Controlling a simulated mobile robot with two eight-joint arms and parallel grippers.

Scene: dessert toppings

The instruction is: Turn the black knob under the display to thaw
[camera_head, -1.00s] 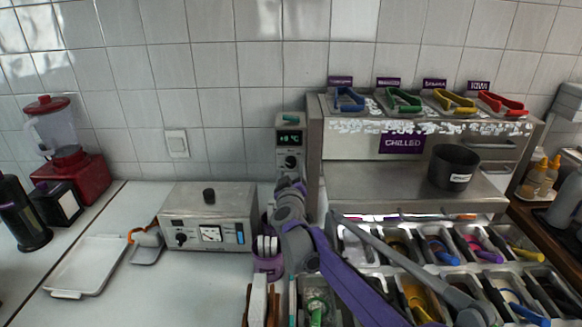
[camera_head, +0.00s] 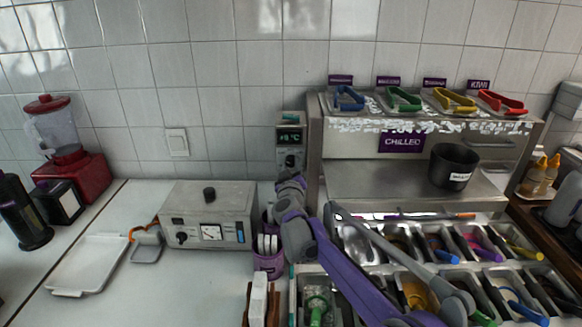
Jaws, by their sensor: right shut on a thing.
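The narrow grey control unit (camera_head: 284,148) stands against the tiled wall, left of the chilled cabinet. Its dark display (camera_head: 290,136) shows small green characters, too small to read surely. The black knob (camera_head: 290,160) is just below the display, and its lower part is hidden by my right gripper. My right gripper (camera_head: 289,171) reaches up from the lower right and is shut on the knob. The fingertips are small here, and the knob's pointer cannot be made out. My left gripper is not in view.
The steel chilled cabinet (camera_head: 350,183) stands close to the right, with a black pot (camera_head: 453,167) on its ledge. A grey box with a dial (camera_head: 208,215) is at left. Topping bins fill the lower right.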

